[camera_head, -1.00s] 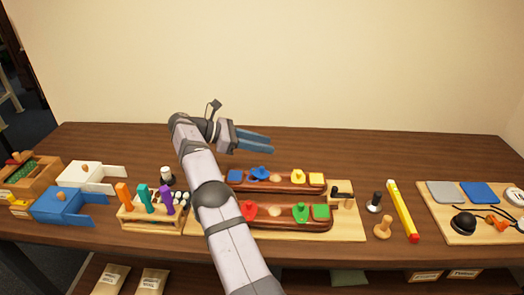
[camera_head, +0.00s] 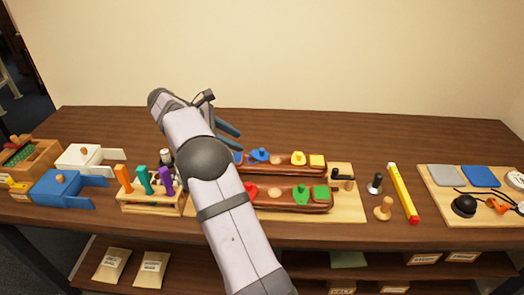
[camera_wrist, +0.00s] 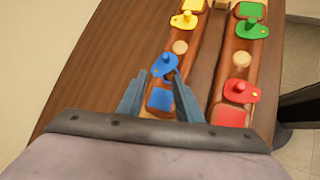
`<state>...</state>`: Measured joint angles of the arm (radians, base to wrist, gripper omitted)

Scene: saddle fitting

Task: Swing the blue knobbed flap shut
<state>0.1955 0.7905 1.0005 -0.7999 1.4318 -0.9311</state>
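The blue knobbed flap (camera_head: 260,156) lies on the far wooden rail, beside the blue square (camera_head: 238,157). In the wrist view the blue flap (camera_wrist: 164,68) sits just beyond the blue square (camera_wrist: 159,99), with its round knob up and its body angled across the rail. A bare pale wooden disc (camera_wrist: 180,47) shows between it and the yellow flap. My gripper (camera_wrist: 160,82) is open, with one finger on each side of the blue square and the tips near the blue flap. I cannot tell whether a finger touches the flap. In the head view my arm partly hides my gripper (camera_head: 230,137).
The yellow flap (camera_wrist: 185,20) is farther along the same rail. The parallel rail carries the red flap (camera_wrist: 242,91) and green flap (camera_wrist: 252,28). A block of coloured pegs (camera_head: 150,205) stands left of my arm. The table behind the rails is clear.

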